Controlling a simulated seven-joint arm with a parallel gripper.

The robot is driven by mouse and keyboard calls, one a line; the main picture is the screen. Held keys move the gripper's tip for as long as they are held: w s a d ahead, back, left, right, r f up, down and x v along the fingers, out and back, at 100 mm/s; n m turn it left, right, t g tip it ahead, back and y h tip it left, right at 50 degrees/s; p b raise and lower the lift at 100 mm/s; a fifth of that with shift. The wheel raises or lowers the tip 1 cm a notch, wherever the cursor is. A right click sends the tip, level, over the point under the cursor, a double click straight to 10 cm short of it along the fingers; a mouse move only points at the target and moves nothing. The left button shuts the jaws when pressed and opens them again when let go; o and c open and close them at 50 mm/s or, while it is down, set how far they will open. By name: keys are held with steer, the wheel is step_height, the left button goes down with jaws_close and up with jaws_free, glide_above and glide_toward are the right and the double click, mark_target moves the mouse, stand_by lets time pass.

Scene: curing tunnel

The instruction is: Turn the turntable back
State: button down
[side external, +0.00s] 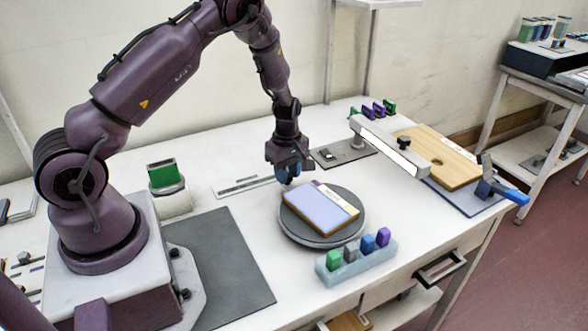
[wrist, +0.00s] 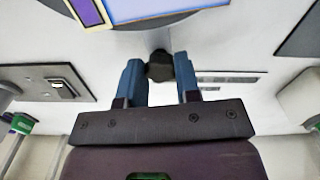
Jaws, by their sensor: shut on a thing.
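The round dark grey turntable (side external: 296,237) sits on the white table, and its edge shows at the top of the wrist view (wrist: 172,20). A board with a lavender face, a cream strip and wooden edges (side external: 318,208) lies on it. My gripper (side external: 289,177) is at the turntable's far-left edge, pointing down. In the wrist view my gripper (wrist: 160,78) has its blue fingers on both sides of a dark knob (wrist: 160,66), shut on it. The knob is just outside the turntable's rim; in the side view the fingers hide it.
A light-blue rack (side external: 350,267) with several coloured blocks stands close to the turntable's front. A lamp bar (side external: 390,147) and a wooden board (side external: 440,160) are to the right. A switch plate (side external: 342,152) lies behind. A dark mat (side external: 222,265) lies to the left.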

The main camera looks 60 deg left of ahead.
steer(key=shift+s+d+n, duration=0.3)
steer(key=shift+s+n, duration=0.4)
steer(key=shift+s, duration=0.05)
steer(key=shift+s+d+n, duration=0.25)
steer(key=shift+s+n, duration=0.45)
steer(key=shift+s, duration=0.05)
steer(key=shift+s+d+n, duration=0.55)
steer(key=shift+s+n, duration=0.35)
steer(key=shift+n, duration=0.1)
steer(key=shift+s+d+n, duration=1.05)
steer(key=shift+s+n, duration=0.15)
steer(key=shift+n, duration=0.2)
steer(key=shift+s+d+n, duration=0.6)
steer(key=shift+d+n, duration=0.25)
steer(key=shift+n, duration=0.05)
steer(key=shift+s+d+n, duration=0.35)
steer(key=shift+d+n, duration=0.5)
steer(key=shift+d, duration=0.05)
steer(key=shift+s+d+n, duration=0.35)
steer(key=shift+d+n, duration=0.5)
steer(key=shift+s+d+n, duration=0.2)
steer(key=shift+d+n, duration=1.3)
steer(key=shift+d, duration=0.25)
steer(key=c, duration=0.8)
jaws_free()
steer(key=shift+s, duration=0.1)
